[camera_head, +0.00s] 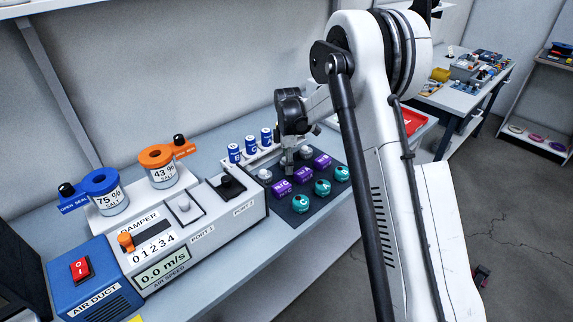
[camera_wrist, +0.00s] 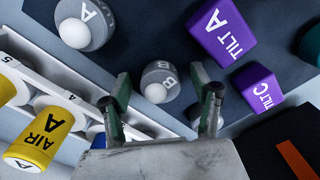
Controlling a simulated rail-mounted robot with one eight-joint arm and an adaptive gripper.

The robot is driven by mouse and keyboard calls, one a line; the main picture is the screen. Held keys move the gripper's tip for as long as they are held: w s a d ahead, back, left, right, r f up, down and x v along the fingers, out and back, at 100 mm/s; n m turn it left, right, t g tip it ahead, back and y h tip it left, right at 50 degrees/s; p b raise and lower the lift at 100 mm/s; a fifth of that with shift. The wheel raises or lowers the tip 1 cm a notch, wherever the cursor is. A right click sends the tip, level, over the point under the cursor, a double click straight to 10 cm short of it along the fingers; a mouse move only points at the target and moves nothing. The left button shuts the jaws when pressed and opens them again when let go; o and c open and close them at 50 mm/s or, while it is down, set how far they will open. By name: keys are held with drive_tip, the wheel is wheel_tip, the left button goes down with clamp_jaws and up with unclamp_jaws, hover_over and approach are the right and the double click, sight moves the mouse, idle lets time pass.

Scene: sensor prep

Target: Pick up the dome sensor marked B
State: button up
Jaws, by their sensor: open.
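The dome sensor marked B (camera_wrist: 160,77) is a small grey cylinder with a white dome. In the wrist view it sits on a dark mat (camera_wrist: 178,22), ahead of and between the two fingertips of my gripper (camera_wrist: 167,92). The green-lined fingers are spread apart, with nothing held between them. In the head view my gripper (camera_head: 287,160) hangs over the row of grey dome sensors and largely hides the middle one. The dome sensor marked A (camera_wrist: 86,25) stands on the same mat, at upper left in the wrist view.
A white rack (camera_wrist: 60,88) with yellow AIR A (camera_wrist: 38,140) lies at left. Teal sensors (camera_head: 300,203) stand at the mat's front. The air duct bench (camera_head: 195,235) is at left in the head view.

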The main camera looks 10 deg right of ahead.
drive_tip(key=c, duration=1.3)
drive_tip(key=shift+o, duration=0.2)
